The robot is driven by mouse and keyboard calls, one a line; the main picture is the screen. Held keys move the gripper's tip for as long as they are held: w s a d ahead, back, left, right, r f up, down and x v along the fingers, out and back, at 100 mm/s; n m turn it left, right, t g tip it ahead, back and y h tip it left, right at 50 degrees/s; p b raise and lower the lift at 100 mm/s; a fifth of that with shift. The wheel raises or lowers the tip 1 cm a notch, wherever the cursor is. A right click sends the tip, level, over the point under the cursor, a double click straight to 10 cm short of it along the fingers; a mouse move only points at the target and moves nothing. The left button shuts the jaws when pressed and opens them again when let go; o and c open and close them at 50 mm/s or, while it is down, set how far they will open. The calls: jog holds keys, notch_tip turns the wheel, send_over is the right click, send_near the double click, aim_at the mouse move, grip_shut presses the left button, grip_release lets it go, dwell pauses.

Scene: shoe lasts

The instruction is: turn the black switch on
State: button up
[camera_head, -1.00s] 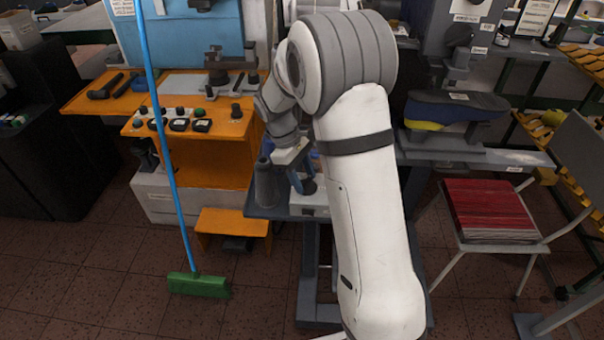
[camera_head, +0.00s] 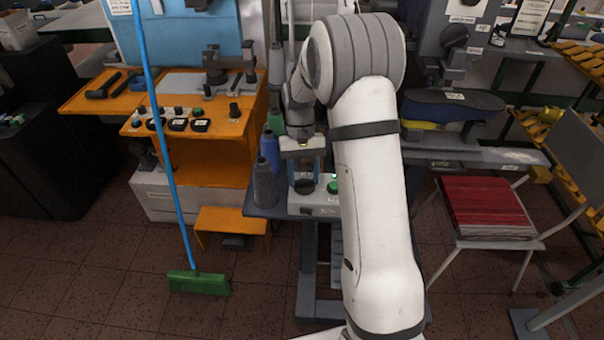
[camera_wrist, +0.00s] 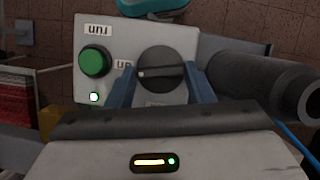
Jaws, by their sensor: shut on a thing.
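The black switch (camera_wrist: 160,70) is a round knob on the face of a light grey control box (camera_wrist: 182,35). A white mark on the knob points left in the wrist view. My gripper (camera_wrist: 162,84) has its blue fingers on either side of the knob, shut on it. In the head view the knob (camera_head: 304,187) shows between the fingertips of my gripper (camera_head: 305,178). A green button (camera_wrist: 95,62) and a lit green lamp (camera_wrist: 94,97) are beside the knob, to its left in the wrist view.
The orange workbench (camera_head: 190,150), blue-handled broom (camera_head: 198,283) and chair with red sheets (camera_head: 487,205) are farther out.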

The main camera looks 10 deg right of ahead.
jog(key=shift+d+m+y, duration=0.1)
jog(key=shift+m+y, duration=0.4)
jog(key=shift+m, duration=0.6)
jog(key=o, duration=1)
jog(key=a+v, duration=0.1)
jog(key=v, duration=0.6)
jog(key=shift+d+r+b, duration=0.3)
jog(key=shift+d+r, duration=0.1)
jog(key=shift+d, duration=0.15)
